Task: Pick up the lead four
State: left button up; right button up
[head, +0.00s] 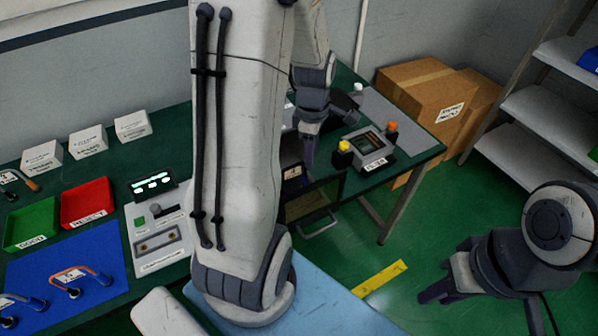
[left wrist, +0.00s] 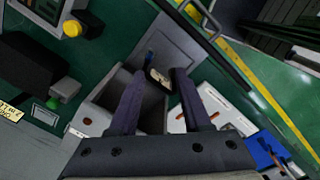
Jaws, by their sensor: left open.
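In the left wrist view my left gripper (left wrist: 160,75) is open, its two dark fingers apart over a grey, box-like holder. A small piece with a pale label (left wrist: 158,77) and a blue tip shows between and just beyond the fingertips; its number is not readable. In the head view my left gripper (head: 308,150) is at the far table, partly hidden by my arm. My right gripper (head: 447,278) hangs empty over the floor at the right, fingers apart. An orange lead (head: 84,273) and a blue-ended lead (head: 22,301) lie on the blue mat (head: 95,240). I cannot tell which lead is four.
A green tray (head: 30,223), a red tray (head: 88,203) and a grey tester (head: 157,235) are on the left table. A device with yellow and orange knobs (head: 371,150) stands by my left gripper. Cardboard boxes (head: 420,95) and shelves (head: 560,110) are behind.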

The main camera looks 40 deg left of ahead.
aim_at(293, 173)
pick_arm(q)
jog(key=a+f+n, duration=0.2)
jog(key=n, duration=0.1)
jog(key=a+f+n+p, duration=0.1)
jog(key=f+n, duration=0.2)
jog(key=s+a+f+n, duration=0.1)
jog(key=a+f+n, duration=0.1)
jog(key=n, duration=0.1)
jog(key=shift+a+f+g, duration=0.3)
jog(key=shift+f, duration=0.05)
jog(key=f+p, duration=0.1)
jog(key=f, duration=0.2)
jog(key=shift+d+f+p, duration=0.2)
jog(key=shift+p, duration=0.1)
jog(key=shift+f, duration=0.45)
grip_shut()
